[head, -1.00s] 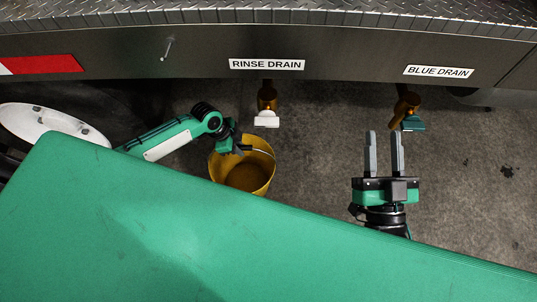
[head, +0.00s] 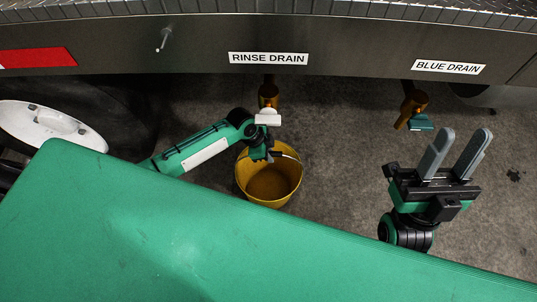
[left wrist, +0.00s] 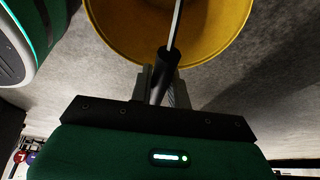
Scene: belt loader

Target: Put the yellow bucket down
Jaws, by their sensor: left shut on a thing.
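The yellow bucket (head: 268,184) is in the head view, below the rinse drain valve (head: 268,100). My left gripper (head: 271,156) is at its upper rim, shut on its handle. In the left wrist view the fingers (left wrist: 160,88) close on the dark grip of the handle, with the bucket (left wrist: 120,28) just beyond. The bucket looks upright; whether its base touches the floor I cannot tell. My right gripper (head: 452,155) is open and empty, below and right of the blue drain valve (head: 414,106).
The vehicle's side panel (head: 344,48) with RINSE DRAIN and BLUE DRAIN labels runs across the top. A wheel (head: 50,124) is at the left. The concrete floor (head: 340,150) between the bucket and my right gripper is clear.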

